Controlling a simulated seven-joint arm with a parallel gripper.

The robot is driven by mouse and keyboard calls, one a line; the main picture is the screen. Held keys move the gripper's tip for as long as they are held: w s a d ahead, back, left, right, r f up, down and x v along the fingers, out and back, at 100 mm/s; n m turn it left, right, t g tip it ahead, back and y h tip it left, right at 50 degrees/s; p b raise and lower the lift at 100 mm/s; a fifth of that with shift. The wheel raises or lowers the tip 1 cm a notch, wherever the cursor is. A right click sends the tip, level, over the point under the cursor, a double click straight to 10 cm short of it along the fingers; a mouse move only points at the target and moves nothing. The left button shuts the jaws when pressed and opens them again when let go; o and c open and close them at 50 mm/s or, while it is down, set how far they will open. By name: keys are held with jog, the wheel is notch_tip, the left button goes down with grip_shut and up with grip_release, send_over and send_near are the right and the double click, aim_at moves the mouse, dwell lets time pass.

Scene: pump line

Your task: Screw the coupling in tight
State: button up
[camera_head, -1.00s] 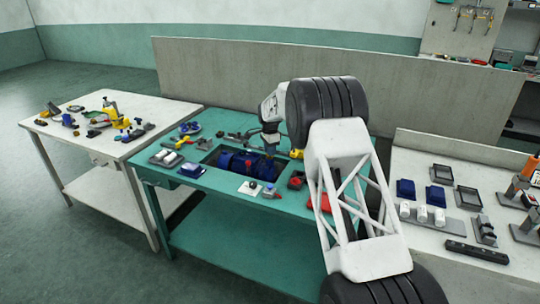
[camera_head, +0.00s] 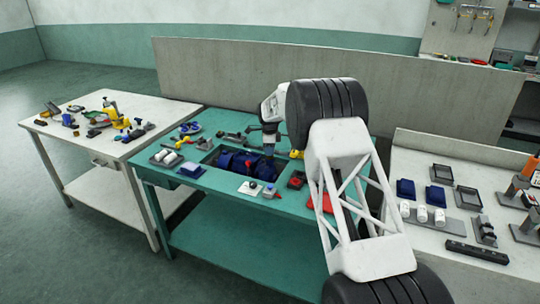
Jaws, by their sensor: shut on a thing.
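The blue pump assembly (camera_head: 236,161) sits in the dark recess of the green table (camera_head: 206,182). My gripper (camera_head: 269,150) points down at the right part of the pump. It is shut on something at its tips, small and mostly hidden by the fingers. I take it to be the coupling, but its shape and thread cannot be made out at this size. How far it is seated cannot be told. A small red part shows on the blue body, left of my gripper.
A white table (camera_head: 88,105) with tools and a yellow device stands at left. Small blocks and tools lie around the recess. A right bench (camera_head: 465,230) holds blue boxes, trays and white cylinders. A grey partition (camera_head: 220,75) stands behind. My arm covers the green table's right side.

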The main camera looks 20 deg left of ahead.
jog(key=shift+m, duration=3.5)
jog(key=o, duration=0.6)
jog(key=shift+c, duration=0.2)
jog(key=shift+r, duration=0.1)
jog(key=shift+r, duration=2.15)
jog(key=shift+n, duration=0.3)
